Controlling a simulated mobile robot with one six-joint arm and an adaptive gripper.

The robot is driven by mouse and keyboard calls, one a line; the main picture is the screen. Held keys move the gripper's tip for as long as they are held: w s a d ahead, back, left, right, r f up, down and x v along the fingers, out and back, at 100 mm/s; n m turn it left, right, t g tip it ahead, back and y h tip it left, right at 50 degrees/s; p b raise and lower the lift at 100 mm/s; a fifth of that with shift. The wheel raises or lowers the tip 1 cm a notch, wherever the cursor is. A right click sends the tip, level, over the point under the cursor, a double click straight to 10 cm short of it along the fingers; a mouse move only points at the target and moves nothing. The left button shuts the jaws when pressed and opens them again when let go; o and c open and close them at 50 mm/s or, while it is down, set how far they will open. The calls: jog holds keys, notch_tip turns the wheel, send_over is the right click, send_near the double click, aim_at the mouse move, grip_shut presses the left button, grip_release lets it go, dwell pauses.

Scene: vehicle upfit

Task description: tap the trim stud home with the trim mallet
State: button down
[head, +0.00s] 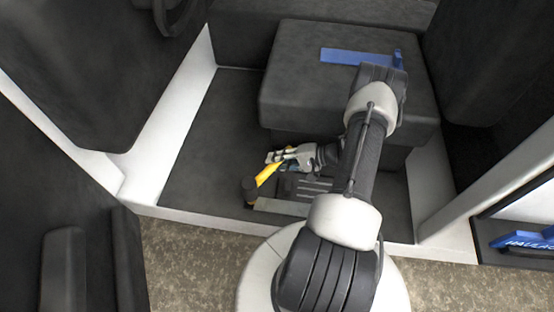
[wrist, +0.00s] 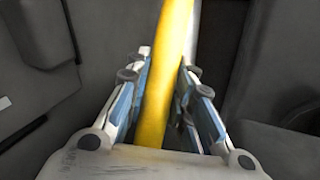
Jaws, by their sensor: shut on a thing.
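The trim mallet has a yellow handle (head: 267,174) and a dark head (head: 250,189). My gripper (head: 280,157) is shut on the handle, and the head hangs down and to the left, low over the dark floor by the front sill. In the wrist view the yellow handle (wrist: 168,75) runs between the two blue-lined fingers of my gripper (wrist: 164,80); the mallet head is out of that view. A pale strip (head: 282,207) lies just right of the mallet head. I cannot tell whether the head touches it. I cannot make out the trim stud.
A dark seat box (head: 300,90) stands behind my gripper, with a blue tool (head: 345,57) on top. A grey ribbed piece (head: 312,186) lies below my gripper. White door frames (head: 170,120) bound the opening. Dark floor (head: 205,160) to the left is clear.

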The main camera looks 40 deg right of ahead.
jog(key=shift+r+p, duration=1.75)
jog(key=shift+r, duration=0.85)
jog(key=shift+f, duration=0.1)
notch_tip(320, 180, down, 7)
jog(key=shift+f, duration=0.1)
jog(key=shift+d, duration=0.1)
jog(key=shift+s+a+r, duration=0.1)
jog(key=shift+a+r, duration=0.1)
jog(key=shift+r, duration=0.25)
notch_tip(320, 180, up, 9)
jog(key=p, duration=0.5)
jog(key=shift+d+f+p, duration=0.1)
jog(key=shift+f+p, duration=0.05)
jog(key=shift+p, duration=0.2)
jog(key=shift+f, duration=0.1)
